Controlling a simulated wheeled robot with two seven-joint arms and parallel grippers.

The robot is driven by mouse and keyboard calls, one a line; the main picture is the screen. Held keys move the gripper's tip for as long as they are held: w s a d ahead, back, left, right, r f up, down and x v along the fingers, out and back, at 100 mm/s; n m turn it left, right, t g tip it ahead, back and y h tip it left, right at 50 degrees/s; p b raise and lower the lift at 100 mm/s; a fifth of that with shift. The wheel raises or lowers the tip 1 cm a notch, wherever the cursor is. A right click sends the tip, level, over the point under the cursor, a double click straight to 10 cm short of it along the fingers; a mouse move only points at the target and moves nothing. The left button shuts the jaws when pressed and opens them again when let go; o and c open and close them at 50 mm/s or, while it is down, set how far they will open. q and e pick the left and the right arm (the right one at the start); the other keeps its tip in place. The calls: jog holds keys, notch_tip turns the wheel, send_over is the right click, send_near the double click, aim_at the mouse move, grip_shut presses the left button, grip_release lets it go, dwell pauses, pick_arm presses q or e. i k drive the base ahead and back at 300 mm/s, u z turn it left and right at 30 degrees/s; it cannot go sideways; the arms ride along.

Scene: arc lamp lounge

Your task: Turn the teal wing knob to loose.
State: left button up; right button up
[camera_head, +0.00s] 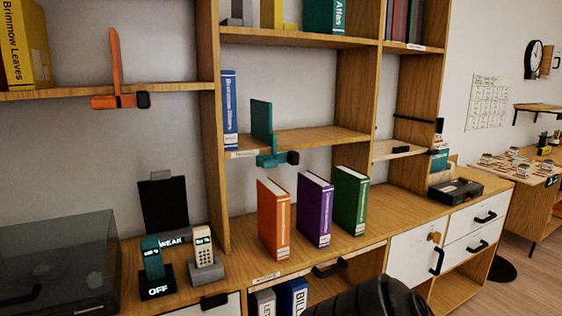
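A teal bookend clamp (266,152) is fixed at the front edge of the middle shelf, with its upright plate standing above the board. A small dark knob (293,157) sticks out at the right end of its teal body. Whether it is turned tight or loose cannot be read at this size. An orange clamp (118,101) of the same kind, also with a dark knob, is on the left shelf. Neither of my grippers can be made out. A dark rounded part at the bottom centre looks like one of my arm links.
Orange (273,218), purple (315,209) and green (350,200) books stand on the counter below the teal clamp. A blue book (230,110) stands left of it. Two handsets (203,247) and a dark-lidded box (60,265) occupy the counter's left. Air before the clamp looks clear.

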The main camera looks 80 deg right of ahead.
aim_at(266, 163)
jog(key=z, duration=1)
jog(key=i, duration=0.9)
jog(key=z, duration=0.85)
